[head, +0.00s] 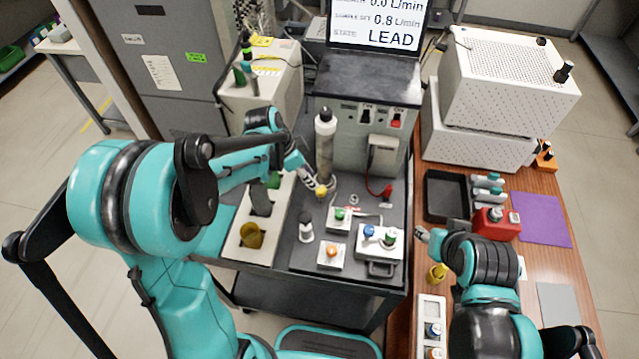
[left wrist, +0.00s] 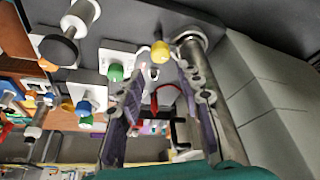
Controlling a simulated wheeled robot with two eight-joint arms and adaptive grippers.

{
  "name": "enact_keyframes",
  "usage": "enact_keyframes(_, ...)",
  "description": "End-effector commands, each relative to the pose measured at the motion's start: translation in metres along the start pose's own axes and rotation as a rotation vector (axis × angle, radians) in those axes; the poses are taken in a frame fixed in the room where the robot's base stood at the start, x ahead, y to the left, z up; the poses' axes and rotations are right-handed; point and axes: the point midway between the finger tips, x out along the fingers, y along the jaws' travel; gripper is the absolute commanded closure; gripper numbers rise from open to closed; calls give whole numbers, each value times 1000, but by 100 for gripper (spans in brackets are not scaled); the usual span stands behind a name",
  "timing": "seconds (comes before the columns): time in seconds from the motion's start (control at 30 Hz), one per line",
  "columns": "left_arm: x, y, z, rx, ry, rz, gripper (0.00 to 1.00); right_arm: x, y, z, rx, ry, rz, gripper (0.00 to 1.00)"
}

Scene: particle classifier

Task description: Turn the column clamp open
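The column (head: 325,150) is an upright grey cylinder with a white top on the dark bench. A yellow knob (head: 321,190), which looks like the column clamp's, sits at its foot. My left gripper (head: 312,186) is right beside the knob. In the left wrist view the yellow knob (left wrist: 160,51) shows just past the open fingertips of my left gripper (left wrist: 160,76), roughly between them. I cannot tell whether a finger touches it. My right gripper (head: 424,235) is small and partly hidden at the right table's edge; its fingers are unclear.
A green-button box (head: 340,218), an orange-button box (head: 331,254) and a blue-and-green-knob box (head: 379,242) stand close on the right. A screen (head: 377,22) reading LEAD is behind. A white rack (head: 262,224) lies left.

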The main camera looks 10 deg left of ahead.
Motion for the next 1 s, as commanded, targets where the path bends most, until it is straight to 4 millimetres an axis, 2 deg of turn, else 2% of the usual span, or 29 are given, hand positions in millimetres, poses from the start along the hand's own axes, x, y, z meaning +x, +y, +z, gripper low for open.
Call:
enact_keyframes(0.17,14,-4,-1,42,6,21,64,0,0,0,0,0,0,58)
enact_keyframes(0.6,78,-2,-1,41,6,19,64,14,0,10,0,0,0,58)
enact_keyframes(0.73,85,-2,-1,40,5,19,64,15,0,11,0,0,0,58)
enact_keyframes(0.97,86,-2,-1,39,5,19,64,15,0,11,0,0,0,58)
enact_keyframes(1.0,86,-2,-1,39,5,19,67,15,0,11,0,0,0,58)
